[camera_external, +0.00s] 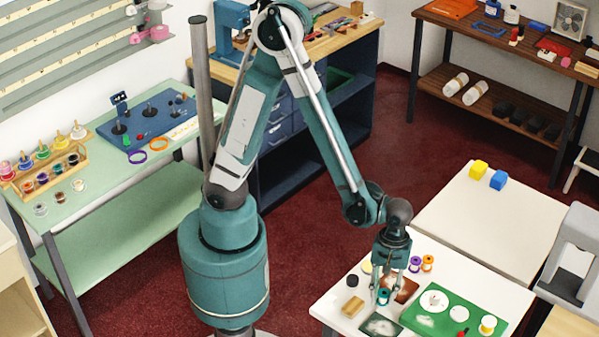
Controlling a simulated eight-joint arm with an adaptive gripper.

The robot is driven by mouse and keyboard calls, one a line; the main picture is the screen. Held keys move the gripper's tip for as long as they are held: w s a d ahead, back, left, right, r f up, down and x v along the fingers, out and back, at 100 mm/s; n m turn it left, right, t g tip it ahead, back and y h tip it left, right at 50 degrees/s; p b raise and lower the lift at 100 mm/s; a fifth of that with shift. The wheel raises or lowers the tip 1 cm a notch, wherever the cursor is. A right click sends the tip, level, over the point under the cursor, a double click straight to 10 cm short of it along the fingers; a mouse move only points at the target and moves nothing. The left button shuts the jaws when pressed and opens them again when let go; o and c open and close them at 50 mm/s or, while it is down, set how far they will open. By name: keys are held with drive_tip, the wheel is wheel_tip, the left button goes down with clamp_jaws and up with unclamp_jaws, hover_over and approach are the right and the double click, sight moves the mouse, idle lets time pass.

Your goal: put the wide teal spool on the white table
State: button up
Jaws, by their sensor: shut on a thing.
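My gripper (384,292) points down over the near white table (335,298) at the lower right. It is shut on a small teal spool (383,298), which shows between the fingers and is partly hidden by them. I cannot tell whether the spool touches the surface below it. A second white table (520,225) adjoins behind, to the right.
Near the gripper are a tan block (352,307), a dark swatch (381,327), a brown swatch (408,290), a purple spool (415,264) and an orange spool (428,263). A green board (455,308) lies right.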

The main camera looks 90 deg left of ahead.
sight(385, 289)
drive_tip(key=shift+f, duration=0.15)
drive_tip(key=o, duration=0.5)
drive_tip(key=shift+w+a+r+p, duration=0.1)
drive_tip(key=shift+a+r+p, duration=0.2)
drive_tip(key=shift+r, duration=1.75)
drive_tip(key=shift+w+a+r+p, duration=0.1)
drive_tip(key=shift+a+r+p, duration=0.2)
drive_tip(key=shift+r, duration=1.75)
drive_tip(key=shift+w+a+r+p, duration=0.1)
drive_tip(key=shift+a+r+p, duration=0.2)
drive_tip(key=shift+r, duration=1.75)
